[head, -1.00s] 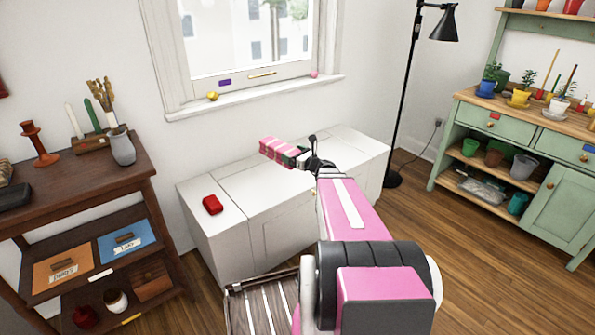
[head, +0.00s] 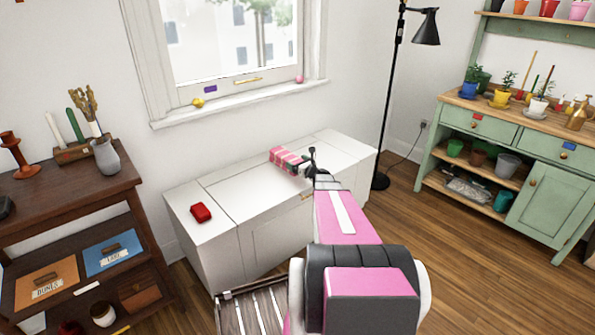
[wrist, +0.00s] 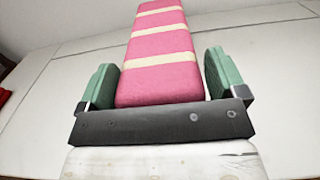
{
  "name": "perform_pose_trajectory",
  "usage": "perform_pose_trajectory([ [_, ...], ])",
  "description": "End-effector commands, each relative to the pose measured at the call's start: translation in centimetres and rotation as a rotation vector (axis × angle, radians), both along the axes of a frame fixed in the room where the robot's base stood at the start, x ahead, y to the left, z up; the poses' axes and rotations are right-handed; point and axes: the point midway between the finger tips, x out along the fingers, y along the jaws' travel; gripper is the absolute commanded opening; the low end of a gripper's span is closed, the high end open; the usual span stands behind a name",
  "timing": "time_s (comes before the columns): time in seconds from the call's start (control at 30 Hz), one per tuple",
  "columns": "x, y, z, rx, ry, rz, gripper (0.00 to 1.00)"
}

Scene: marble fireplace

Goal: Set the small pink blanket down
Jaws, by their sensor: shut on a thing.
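The small pink blanket (head: 286,158) is a folded, box-shaped bundle with pale stripes. It is at the back part of the white cabinet top (head: 250,185) in the head view. It also fills the middle of the wrist view (wrist: 160,55), lengthwise away from me. My gripper (head: 302,166) is shut on its near end, with a green finger on each side in the wrist view (wrist: 160,80). The blanket is over or on the cabinet top; I cannot tell whether it touches.
A red object (head: 201,213) lies on the cabinet's left part, with bare white top between it and the blanket. A black floor lamp (head: 392,100) stands at the right end. A window sill (head: 230,102) with small items is behind. A dark wooden shelf (head: 70,195) stands left.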

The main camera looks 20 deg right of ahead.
Motion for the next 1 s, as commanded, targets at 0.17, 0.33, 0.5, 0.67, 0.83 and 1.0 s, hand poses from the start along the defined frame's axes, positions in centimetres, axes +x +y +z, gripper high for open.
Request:
perform_pose_trajectory([
  [0.17, 0.6, -0.4, -1.0, 0.001, 0.0, 0.001, 0.58],
  [0.33, 0.6, -0.4, -3.3, 0.001, 0.001, 0.001, 0.58],
  [0.5, 0.5, -0.4, -4.4, 0.0, -0.001, 0.001, 0.58],
  [0.67, 0.5, -0.4, -4.4, 0.0, -0.001, 0.001, 0.58],
  [0.83, 0.5, -0.4, -4.7, 0.0, -0.001, 0.001, 0.58],
  [1.0, 0.5, -0.4, -4.7, 0.0, 0.0, 0.001, 1.0],
])
